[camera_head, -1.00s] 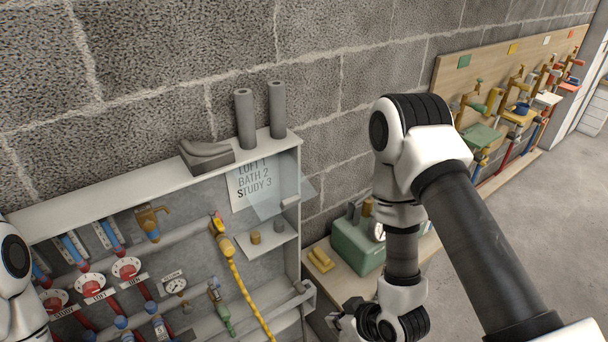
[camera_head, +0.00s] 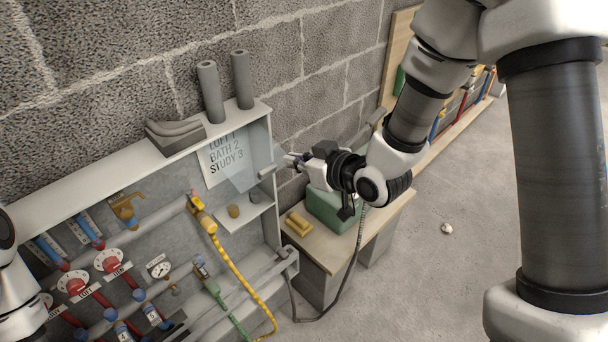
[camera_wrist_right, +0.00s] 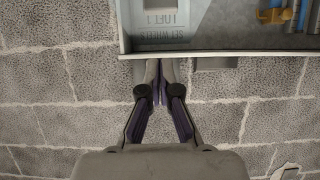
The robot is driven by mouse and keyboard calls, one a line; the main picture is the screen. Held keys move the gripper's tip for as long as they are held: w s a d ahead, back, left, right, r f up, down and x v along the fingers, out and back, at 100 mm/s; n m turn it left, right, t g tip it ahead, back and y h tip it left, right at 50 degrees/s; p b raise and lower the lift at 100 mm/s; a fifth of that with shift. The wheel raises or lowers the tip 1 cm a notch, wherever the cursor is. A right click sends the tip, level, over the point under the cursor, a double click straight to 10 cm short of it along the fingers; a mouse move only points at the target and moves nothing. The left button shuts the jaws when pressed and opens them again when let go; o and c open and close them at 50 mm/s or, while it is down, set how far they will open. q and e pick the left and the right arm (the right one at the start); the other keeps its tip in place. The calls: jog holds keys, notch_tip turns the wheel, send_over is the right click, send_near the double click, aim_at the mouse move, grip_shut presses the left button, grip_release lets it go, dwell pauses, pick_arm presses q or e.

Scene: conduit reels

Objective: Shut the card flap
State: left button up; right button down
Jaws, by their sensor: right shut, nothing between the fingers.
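The printed card (camera_head: 226,158) hangs on the back wall of the grey cabinet, at its upper right. A clear flap (camera_head: 252,172) stands out from beside the card, swung open; its far edge is hard to make out. My right gripper (camera_head: 291,159) is just right of the cabinet's side and the flap, pointing left at them. Its fingers are together and empty. In the right wrist view the fingertips (camera_wrist_right: 161,68) are at the cabinet's pale edge (camera_wrist_right: 220,52); I cannot tell whether they touch it. Only part of my left arm shows at the left edge; its gripper is out of view.
Two grey tubes (camera_head: 210,92) and a grey block (camera_head: 174,135) stand on the cabinet top. A small shelf (camera_head: 246,214) with two stubs sits below the card. A bench (camera_head: 325,248) with a green box (camera_head: 326,206) stands under my right arm.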

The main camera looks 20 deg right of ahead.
aim_at(275, 166)
jog(key=w+f, duration=0.2)
jog(key=w+a+f+p, duration=0.1)
jog(key=w+f, duration=0.1)
jog(key=w+a+f, duration=0.1)
jog(key=w+f, duration=0.1)
jog(key=shift+w+p, duration=0.25)
jog(key=shift+p, duration=0.15)
jog(key=shift+a, duration=0.1)
